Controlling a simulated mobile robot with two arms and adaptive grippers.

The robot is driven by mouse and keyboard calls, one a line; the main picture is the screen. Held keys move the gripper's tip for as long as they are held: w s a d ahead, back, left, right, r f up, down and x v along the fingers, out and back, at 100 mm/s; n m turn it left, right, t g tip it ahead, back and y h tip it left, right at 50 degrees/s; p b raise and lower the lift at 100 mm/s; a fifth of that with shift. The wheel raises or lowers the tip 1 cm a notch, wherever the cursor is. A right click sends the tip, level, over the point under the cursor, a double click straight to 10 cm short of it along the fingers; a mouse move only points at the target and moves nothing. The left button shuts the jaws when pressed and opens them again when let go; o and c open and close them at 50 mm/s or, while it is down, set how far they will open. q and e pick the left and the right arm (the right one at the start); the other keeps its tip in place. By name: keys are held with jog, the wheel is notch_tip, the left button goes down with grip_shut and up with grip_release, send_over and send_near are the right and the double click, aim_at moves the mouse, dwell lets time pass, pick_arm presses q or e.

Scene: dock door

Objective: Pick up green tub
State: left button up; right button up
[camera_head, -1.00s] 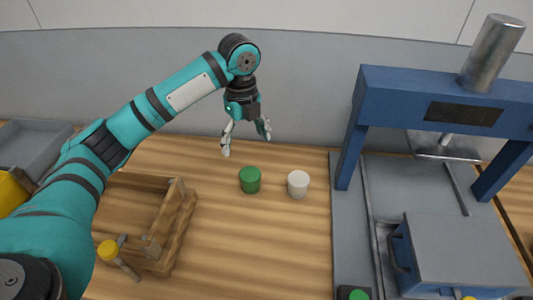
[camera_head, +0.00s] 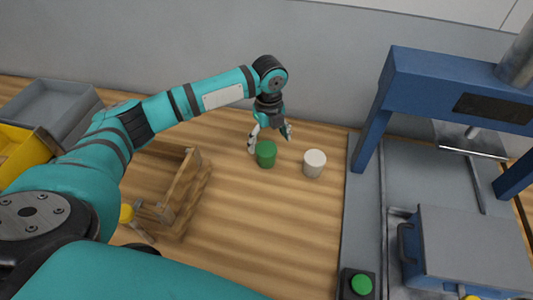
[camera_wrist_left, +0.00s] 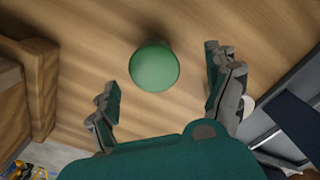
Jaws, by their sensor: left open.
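The green tub (camera_head: 266,155) stands upright on the wooden table, left of a white tub (camera_head: 314,163). My left gripper (camera_head: 270,138) is open and empty, pointing down just above and behind the green tub. In the left wrist view the green tub (camera_wrist_left: 154,67) shows from above, ahead of and between my left gripper's (camera_wrist_left: 165,95) spread fingers, touching neither as far as I can see. My right gripper does not show.
A wooden box (camera_head: 184,187) stands left of the tub. Grey (camera_head: 62,104) and yellow (camera_head: 22,153) bins are at the far left. A blue press frame (camera_head: 370,135) stands on the right, with a green button (camera_head: 361,285) in front. Table in front of the tubs is clear.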

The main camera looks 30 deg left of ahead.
aim_at(266, 148)
pick_arm(q)
jog(key=f, duration=0.3)
jog(key=f+p, duration=0.1)
jog(key=f, duration=0.1)
jog(key=shift+s+a+f, duration=0.1)
jog(key=shift+s+a, duration=0.05)
jog(key=shift+s, duration=0.2)
jog(key=c, duration=1.4)
